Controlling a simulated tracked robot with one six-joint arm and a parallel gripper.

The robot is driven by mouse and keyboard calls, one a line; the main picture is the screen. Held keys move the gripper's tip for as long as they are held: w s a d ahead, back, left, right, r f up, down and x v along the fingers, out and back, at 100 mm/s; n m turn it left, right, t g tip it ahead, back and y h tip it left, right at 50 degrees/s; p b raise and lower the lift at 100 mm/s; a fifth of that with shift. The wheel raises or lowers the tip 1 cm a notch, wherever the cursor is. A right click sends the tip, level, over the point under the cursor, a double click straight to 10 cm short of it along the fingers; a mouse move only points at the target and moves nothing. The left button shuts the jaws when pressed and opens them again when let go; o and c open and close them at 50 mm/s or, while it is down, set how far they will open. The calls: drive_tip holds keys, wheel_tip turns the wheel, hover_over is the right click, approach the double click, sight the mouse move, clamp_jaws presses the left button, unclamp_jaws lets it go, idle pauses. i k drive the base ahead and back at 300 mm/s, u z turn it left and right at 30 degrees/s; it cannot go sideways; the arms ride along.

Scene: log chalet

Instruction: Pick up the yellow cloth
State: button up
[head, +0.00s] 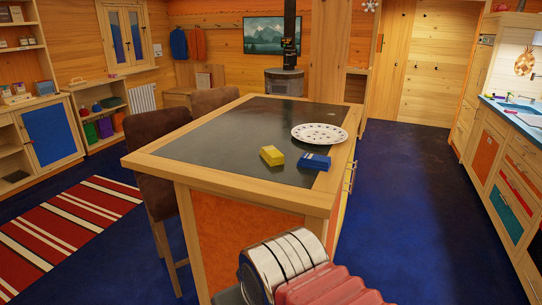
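The yellow cloth (271,156) looks like a small folded block. It lies on the dark top of the wooden island (230,145), near its front right part. A similar blue folded item (314,162) lies just to its right, with a small gap between them. A white speckled plate (319,135) lies behind the blue item. Part of my arm shows at the bottom, in front of the island and below the cloth. The fingers of my gripper are not in view, so its opening does not show.
Brown chairs (158,165) stand along the island's left side. A striped rug (70,225) lies on the blue floor at left. The floor right of the island is clear, up to a counter with drawers (507,170). A stove (285,80) stands at the back.

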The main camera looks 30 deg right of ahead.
sight(272, 156)
drive_tip(key=u, duration=0.05)
drive_tip(key=i, duration=1)
drive_tip(key=z, duration=0.05)
